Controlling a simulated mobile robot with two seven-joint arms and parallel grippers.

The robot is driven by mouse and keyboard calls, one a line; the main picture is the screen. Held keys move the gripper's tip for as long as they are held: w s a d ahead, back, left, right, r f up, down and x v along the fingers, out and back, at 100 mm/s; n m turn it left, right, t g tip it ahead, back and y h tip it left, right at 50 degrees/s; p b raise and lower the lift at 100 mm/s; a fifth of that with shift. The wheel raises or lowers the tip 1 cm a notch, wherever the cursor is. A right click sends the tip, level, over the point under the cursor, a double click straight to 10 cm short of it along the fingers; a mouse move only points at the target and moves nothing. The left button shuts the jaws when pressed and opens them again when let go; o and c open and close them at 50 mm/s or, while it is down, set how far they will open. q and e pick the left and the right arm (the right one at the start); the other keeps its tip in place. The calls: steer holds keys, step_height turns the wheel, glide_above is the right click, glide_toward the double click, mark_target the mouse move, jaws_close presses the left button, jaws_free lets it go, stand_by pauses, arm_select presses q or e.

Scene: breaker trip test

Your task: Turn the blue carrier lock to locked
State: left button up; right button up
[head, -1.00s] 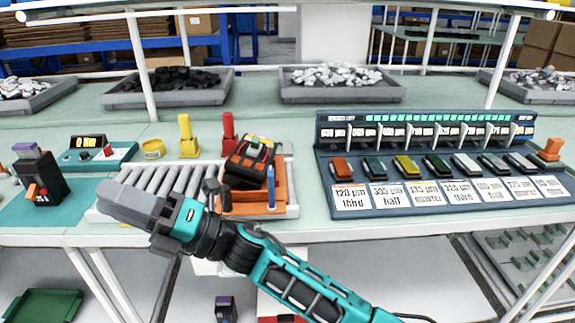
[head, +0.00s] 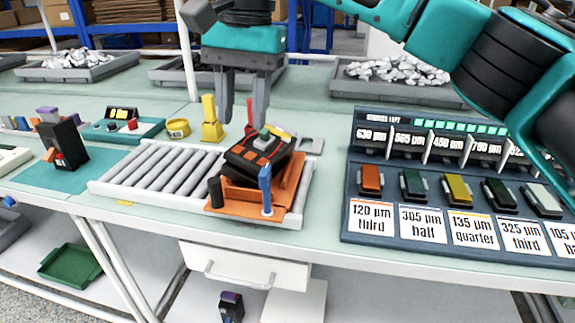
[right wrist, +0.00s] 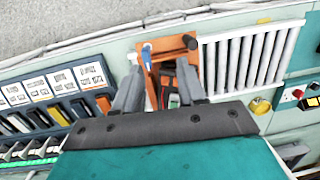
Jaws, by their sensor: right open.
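The blue carrier lock (head: 265,188) is an upright blue lever at the front right corner of the orange carrier (head: 232,202). It also shows in the right wrist view (right wrist: 147,56). The carrier holds a tilted dark breaker (head: 258,157) with orange and green parts and sits at the right end of the roller conveyor (head: 160,168). My right gripper (head: 243,120) points down above and behind the breaker, open and empty, its two fingers apart. In the right wrist view the gripper (right wrist: 160,85) has the carrier between and beyond its fingers. My left gripper is not in view.
A rack of coloured modules with labels (head: 450,190) stands to the right. A yellow post (head: 211,122) and a yellow round item (head: 177,127) stand behind the conveyor. Bench surface is free between carrier and rack. Trays of stones (head: 70,65) line the back.

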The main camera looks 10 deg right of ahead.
mark_target(265, 169)
steer(key=shift+t+h, duration=0.4)
steer(key=shift+h, duration=0.2)
steer(key=d+f+b, duration=0.1)
steer(key=f, duration=0.6)
steer(key=w+d+f+b, duration=0.1)
steer(key=f, duration=0.3)
steer(key=shift+d+b, duration=0.3)
steer(key=shift+r, duration=0.1)
jaws_close()
